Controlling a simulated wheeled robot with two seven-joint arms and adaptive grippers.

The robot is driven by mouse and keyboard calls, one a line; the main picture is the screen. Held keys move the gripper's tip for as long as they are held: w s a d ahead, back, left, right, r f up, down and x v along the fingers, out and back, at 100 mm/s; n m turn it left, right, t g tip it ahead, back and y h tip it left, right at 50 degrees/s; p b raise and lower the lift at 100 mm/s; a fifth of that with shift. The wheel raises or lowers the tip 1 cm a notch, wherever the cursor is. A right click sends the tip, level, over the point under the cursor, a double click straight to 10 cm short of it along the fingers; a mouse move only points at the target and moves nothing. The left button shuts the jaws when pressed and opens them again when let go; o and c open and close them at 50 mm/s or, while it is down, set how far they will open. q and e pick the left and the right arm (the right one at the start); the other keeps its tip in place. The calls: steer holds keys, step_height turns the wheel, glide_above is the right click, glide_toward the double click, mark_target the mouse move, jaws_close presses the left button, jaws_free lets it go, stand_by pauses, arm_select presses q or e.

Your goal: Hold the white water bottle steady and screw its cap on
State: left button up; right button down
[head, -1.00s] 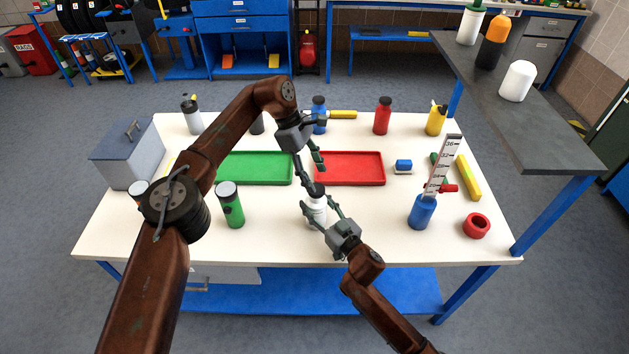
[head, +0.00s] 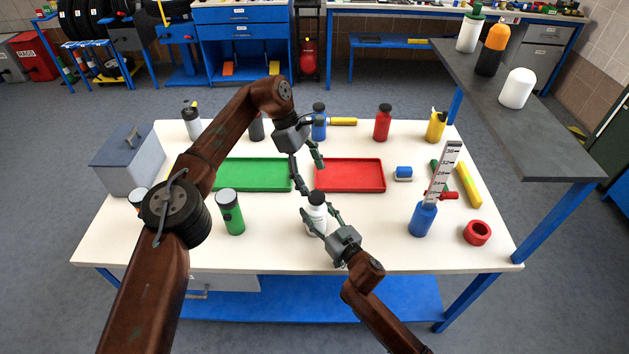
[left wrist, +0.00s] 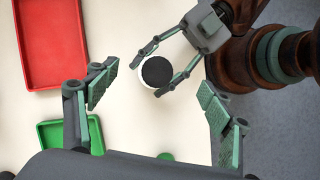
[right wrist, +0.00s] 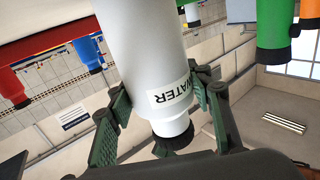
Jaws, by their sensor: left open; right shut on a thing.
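The white water bottle (head: 317,213) stands upright at the front middle of the table. Its black cap (head: 316,198) sits on top; how tightly it is screwed cannot be told. The bottle's label shows in the right wrist view (right wrist: 172,92). My right gripper (head: 320,215) is shut on the bottle's body from the front right, its fingers on both sides. My left gripper (head: 309,178) is open and empty, pointing down above and behind the cap. In the left wrist view the cap (left wrist: 157,72) lies beyond the open fingers, apart from them.
A green tray (head: 253,187) and a red tray (head: 348,187) lie behind. A green bottle (head: 230,212) stands left, a blue bottle with a ruler (head: 423,219) right, near a red ring (head: 477,233). A grey toolbox (head: 128,160) sits far left. The front table edge is close.

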arm_select(q)
steer(key=shift+v, duration=2.7)
arm_select(e)
steer(key=shift+r, duration=0.1)
steer(key=c, duration=0.9)
jaws_free()
steer(key=v, duration=1.2)
